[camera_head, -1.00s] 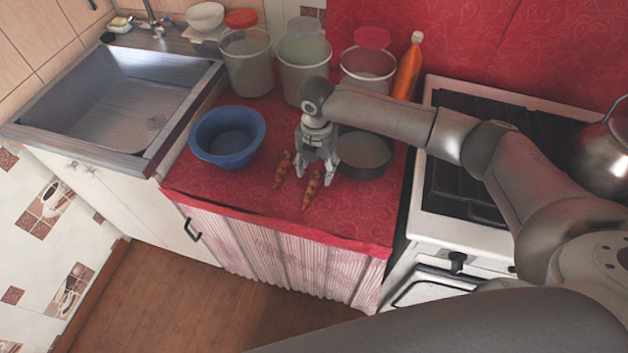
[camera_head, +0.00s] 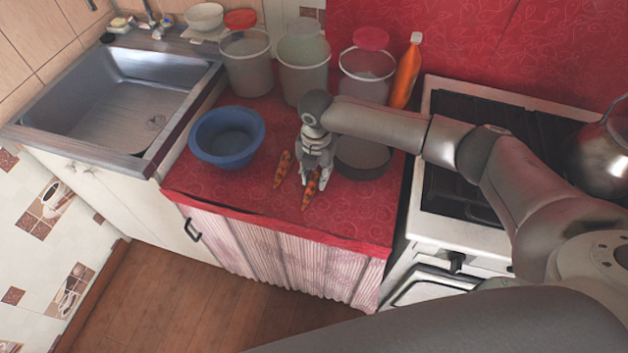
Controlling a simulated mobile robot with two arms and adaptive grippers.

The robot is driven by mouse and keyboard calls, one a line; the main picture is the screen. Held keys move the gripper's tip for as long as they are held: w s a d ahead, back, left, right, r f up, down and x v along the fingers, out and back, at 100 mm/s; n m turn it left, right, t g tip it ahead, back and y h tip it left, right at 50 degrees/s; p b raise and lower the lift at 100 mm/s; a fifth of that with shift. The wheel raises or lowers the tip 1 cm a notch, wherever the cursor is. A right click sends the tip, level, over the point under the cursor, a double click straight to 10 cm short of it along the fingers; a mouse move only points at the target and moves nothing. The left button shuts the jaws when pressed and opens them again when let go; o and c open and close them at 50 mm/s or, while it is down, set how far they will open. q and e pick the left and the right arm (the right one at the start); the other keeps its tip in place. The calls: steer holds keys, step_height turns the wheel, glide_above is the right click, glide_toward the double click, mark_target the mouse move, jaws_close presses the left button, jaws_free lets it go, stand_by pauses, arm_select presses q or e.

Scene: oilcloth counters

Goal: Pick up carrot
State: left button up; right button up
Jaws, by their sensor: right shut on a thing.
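Two orange carrots with dark patches lie on the red oilcloth counter (camera_head: 260,190). The left carrot (camera_head: 282,169) lies just left of my right gripper, apart from it. The right carrot (camera_head: 310,190) lies under my right gripper (camera_head: 313,180), which points down with its fingers closed around the carrot's upper part. The fingers hide part of that carrot. It appears still at counter height. My left gripper is not in view.
A blue bowl (camera_head: 226,137) stands left of the carrots, and a dark pan (camera_head: 362,158) stands close at the right. Several clear buckets and an orange bottle (camera_head: 406,72) line the back. The sink (camera_head: 120,95) is left, the stove (camera_head: 480,160) right. The counter's front is clear.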

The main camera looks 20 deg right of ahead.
steer(key=shift+r, duration=0.1)
steer(key=shift+w+r, duration=0.1)
steer(key=shift+r, duration=0.55)
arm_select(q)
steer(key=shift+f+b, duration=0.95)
arm_select(e)
steer(key=s+a+r, duration=0.2)
steer(key=s+r, duration=0.3)
steer(key=s, duration=0.1)
steer(key=s+a+r, duration=0.2)
steer(key=s+r, duration=0.4)
steer(key=s, duration=0.1)
steer(key=shift+s+a+r, duration=0.2)
steer(key=shift+a+r, duration=0.1)
steer(key=shift+a, duration=0.05)
steer(key=s+d+r+m, duration=0.1)
steer(key=d+m, duration=0.2)
steer(key=m, duration=1.1)
steer(key=s+d+r+m, duration=0.1)
steer(key=d+m, duration=0.3)
steer(key=m, duration=1)
steer(key=shift+s+d+r, duration=0.2)
steer(key=shift+r, duration=0.55)
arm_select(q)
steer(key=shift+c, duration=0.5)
